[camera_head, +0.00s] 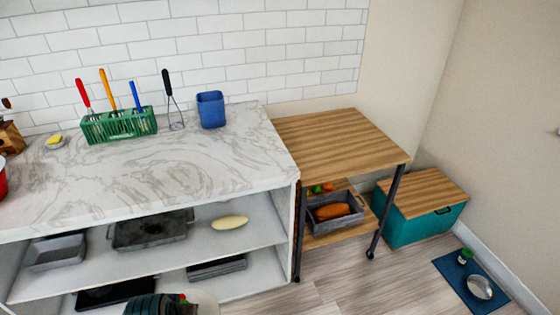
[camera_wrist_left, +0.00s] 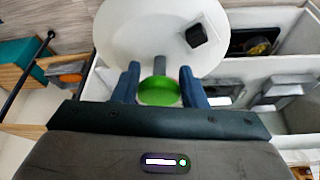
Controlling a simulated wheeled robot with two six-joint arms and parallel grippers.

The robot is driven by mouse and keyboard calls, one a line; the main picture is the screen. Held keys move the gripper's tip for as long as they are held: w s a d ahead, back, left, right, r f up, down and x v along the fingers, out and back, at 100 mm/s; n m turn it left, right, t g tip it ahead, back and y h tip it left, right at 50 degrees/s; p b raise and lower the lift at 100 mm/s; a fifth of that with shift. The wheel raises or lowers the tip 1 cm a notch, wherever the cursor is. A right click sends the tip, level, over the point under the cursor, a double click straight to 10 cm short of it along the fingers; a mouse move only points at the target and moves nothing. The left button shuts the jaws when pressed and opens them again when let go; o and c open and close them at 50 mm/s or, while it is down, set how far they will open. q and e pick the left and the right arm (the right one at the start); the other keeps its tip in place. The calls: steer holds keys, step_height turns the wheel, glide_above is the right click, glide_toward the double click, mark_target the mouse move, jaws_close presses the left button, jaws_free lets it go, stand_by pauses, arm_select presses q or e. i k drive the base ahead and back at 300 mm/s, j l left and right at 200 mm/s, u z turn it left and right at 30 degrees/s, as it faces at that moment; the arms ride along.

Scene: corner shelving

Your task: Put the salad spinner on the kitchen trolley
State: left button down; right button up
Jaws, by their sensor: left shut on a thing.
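The salad spinner (camera_wrist_left: 125,35) shows in the left wrist view as a large white round lid with a green knob (camera_wrist_left: 160,92) and a small black square on it. My left gripper (camera_wrist_left: 160,86) has its dark blue fingers on either side of the knob and is shut on the spinner. In the head view only part of my left gripper (camera_head: 158,305) shows at the bottom edge, and the spinner there is mostly cut off. The kitchen trolley (camera_head: 340,140) stands right of the counter, with a bare wooden top and dark legs. My right gripper is out of view.
Trays sit on the open shelves below. The trolley's lower shelf holds a grey bin (camera_head: 335,222). A teal chest (camera_head: 415,230) stands right of the trolley.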

mark_target(336, 140)
steer(key=i+l+z, duration=0.15)
steer(key=i+l, duration=0.25)
steer(key=l, duration=0.35)
steer(key=i+l+z, duration=0.1)
steer(key=i+l, duration=0.3)
steer(key=l, duration=0.3)
steer(key=i+l+z, duration=0.15)
steer(key=i+l, duration=0.3)
steer(key=l, duration=0.2)
steer(key=i+l+z, duration=0.1)
steer(key=i+l, duration=0.35)
steer(key=l, duration=0.15)
